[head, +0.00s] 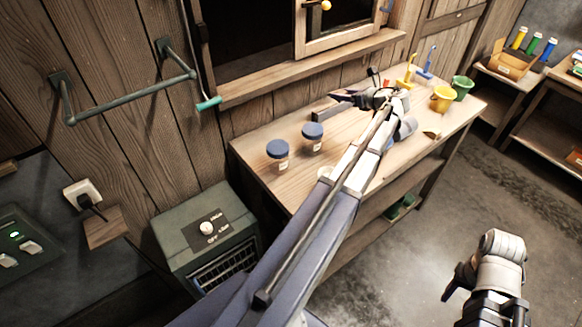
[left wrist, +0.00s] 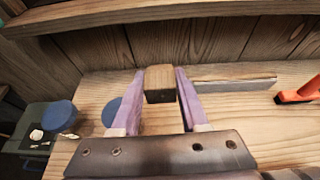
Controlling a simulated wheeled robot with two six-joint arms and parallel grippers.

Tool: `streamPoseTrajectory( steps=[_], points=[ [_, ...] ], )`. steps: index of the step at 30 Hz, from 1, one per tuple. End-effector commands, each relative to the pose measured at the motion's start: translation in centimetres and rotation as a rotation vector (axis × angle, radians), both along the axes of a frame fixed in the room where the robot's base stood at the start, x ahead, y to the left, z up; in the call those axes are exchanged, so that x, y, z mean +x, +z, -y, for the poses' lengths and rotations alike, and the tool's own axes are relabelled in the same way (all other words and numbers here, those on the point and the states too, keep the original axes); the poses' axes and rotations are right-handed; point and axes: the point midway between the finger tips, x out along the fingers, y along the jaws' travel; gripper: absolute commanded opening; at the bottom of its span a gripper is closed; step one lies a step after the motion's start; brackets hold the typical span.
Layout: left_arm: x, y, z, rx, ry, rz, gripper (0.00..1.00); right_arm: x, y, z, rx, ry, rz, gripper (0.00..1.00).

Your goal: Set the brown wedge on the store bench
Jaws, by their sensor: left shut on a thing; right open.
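The brown wedge (left wrist: 160,84) is a small wooden block between the two fingers of my left gripper (left wrist: 161,76) in the left wrist view. The gripper is shut on it. In the head view my left gripper (head: 342,97) is over the back of the wooden bench (head: 262,150), near the wall; the wedge cannot be made out there. I cannot tell whether the wedge touches the bench top. My right gripper (head: 452,283) is open and empty, low at the right over the floor, away from the bench.
Two blue-lidded jars (head: 278,154) (head: 312,137) stand on the bench's left. A grey-edged bar (left wrist: 234,80) lies right of the wedge. Yellow (head: 441,98) and green (head: 462,87) cups stand at the right end. A window ledge (head: 310,68) juts out above.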

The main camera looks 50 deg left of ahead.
Motion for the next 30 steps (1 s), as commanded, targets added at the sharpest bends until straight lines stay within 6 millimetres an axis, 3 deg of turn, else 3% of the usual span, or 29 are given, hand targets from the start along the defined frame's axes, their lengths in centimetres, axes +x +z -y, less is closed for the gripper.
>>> streamPoseTrajectory(
  steps=[1,9,15,20,26,30],
  points=[
    [-0.2,-1.5,1.7,-0.001,-0.009,0.0,0.0,0.0,-1.5,0.0,0.0,0.0,0.0,0.5],
    [-2.8,-7.4,12.8,-0.003,-0.025,-0.001,0.0,0.0,-7.4,0.0,0.0,-0.001,0.0,0.5],
    [-4.9,-9.9,18.1,0.0,-0.029,0.001,0.0,0.0,-9.9,0.0,0.0,-0.001,0.0,0.5],
    [-5.5,-10.3,19.7,0.002,-0.028,0.002,0.0,0.0,-10.4,0.0,0.0,-0.001,0.0,0.5],
    [-5.5,-10.6,19.8,0.002,-0.027,0.002,0.0,0.0,-10.6,0.0,0.0,-0.001,0.0,0.5],
    [-5.5,-12.0,19.8,0.002,-0.027,0.002,0.0,0.0,-12.0,0.0,0.0,-0.001,0.0,0.5]
  ],
)
